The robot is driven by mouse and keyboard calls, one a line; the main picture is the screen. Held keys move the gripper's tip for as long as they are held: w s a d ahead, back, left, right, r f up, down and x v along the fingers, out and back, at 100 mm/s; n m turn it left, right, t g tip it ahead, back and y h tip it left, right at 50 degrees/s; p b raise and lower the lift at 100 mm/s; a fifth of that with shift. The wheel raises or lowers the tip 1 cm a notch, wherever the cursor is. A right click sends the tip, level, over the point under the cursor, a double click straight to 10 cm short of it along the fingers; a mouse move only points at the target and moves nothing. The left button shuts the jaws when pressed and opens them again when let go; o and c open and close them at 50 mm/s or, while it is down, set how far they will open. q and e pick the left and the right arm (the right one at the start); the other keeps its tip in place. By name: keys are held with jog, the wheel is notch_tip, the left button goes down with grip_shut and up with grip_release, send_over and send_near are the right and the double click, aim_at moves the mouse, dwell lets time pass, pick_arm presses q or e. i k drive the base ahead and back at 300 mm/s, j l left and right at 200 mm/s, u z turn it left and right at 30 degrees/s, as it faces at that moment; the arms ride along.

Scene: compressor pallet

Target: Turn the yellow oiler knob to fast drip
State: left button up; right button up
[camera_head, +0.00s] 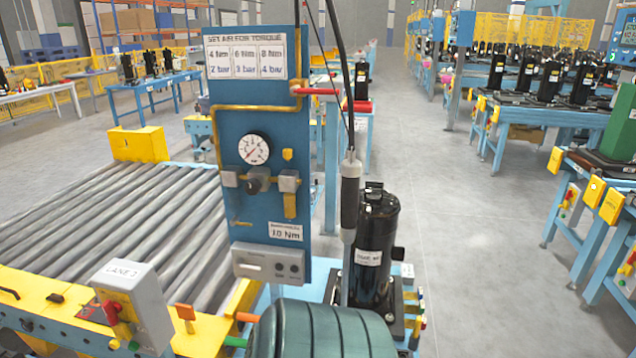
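A small yellow knob (287,154), which looks like the oiler knob, sits on the blue panel (240,118) above the right-hand grey block (289,182). An amber bowl (290,205) hangs below that block. The knob is too small to read any mark or setting on it. A round pressure gauge (254,149) and a black regulator knob (257,184) are to its left. Neither of my grippers shows in the head view, and nothing touches the yellow knob.
A dark hanging tool (349,198) and its cables are right of the panel, near a black compressor (376,245). A red lever (316,91) projects from the panel's right edge. A dark green ribbed drum (320,332) stands low in front. A roller conveyor (120,225) lies left.

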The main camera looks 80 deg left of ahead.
aim_at(288, 154)
jog(key=u, duration=3.05)
